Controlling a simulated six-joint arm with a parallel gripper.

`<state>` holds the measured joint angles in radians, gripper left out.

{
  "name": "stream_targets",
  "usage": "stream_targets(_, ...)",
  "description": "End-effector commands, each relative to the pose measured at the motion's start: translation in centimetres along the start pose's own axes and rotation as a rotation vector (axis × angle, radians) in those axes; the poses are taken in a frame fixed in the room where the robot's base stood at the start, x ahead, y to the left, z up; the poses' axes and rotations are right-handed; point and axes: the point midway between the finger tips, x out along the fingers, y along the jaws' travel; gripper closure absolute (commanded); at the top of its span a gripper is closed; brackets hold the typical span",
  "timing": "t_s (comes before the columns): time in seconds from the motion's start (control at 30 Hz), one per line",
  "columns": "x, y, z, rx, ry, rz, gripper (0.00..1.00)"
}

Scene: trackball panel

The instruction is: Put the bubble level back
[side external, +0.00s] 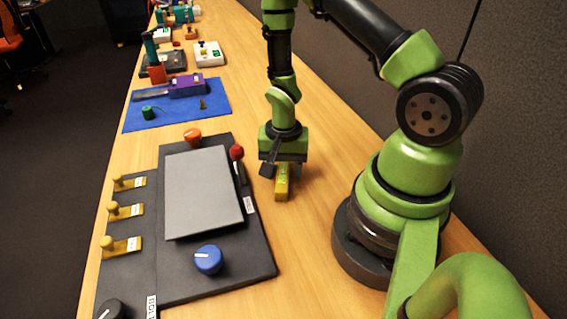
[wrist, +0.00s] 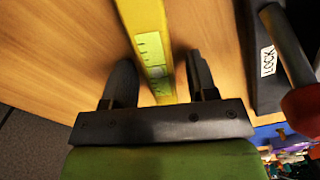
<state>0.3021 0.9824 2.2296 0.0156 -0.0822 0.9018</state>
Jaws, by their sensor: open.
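The bubble level is a yellow bar (side external: 282,189) lying on the wooden table, right of the dark panel. In the wrist view the bubble level (wrist: 150,45) runs between my fingers, with a pale green vial window on its upper face. My gripper (side external: 283,168) is low over the level's far end. In the wrist view my gripper (wrist: 160,78) is open, one finger on each side of the level, with a visible gap to both. Part of the level is hidden beneath my gripper in the side view.
The lever with a LOCK label (wrist: 268,60) is close right of my fingers. A blue mat (side external: 215,110) lies farther back.

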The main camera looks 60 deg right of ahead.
Motion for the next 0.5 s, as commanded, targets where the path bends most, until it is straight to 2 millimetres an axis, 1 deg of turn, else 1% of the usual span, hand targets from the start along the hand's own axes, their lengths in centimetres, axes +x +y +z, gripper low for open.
stream_targets(0.17, -1.1, -0.1, -0.1, 0.000, 0.002, -0.002, 0.47)
stream_targets(0.27, -2.6, -0.1, -0.1, 0.000, 0.004, -0.005, 0.47)
stream_targets(0.5, -7.3, -0.1, -0.1, 0.000, 0.005, -0.007, 0.47)
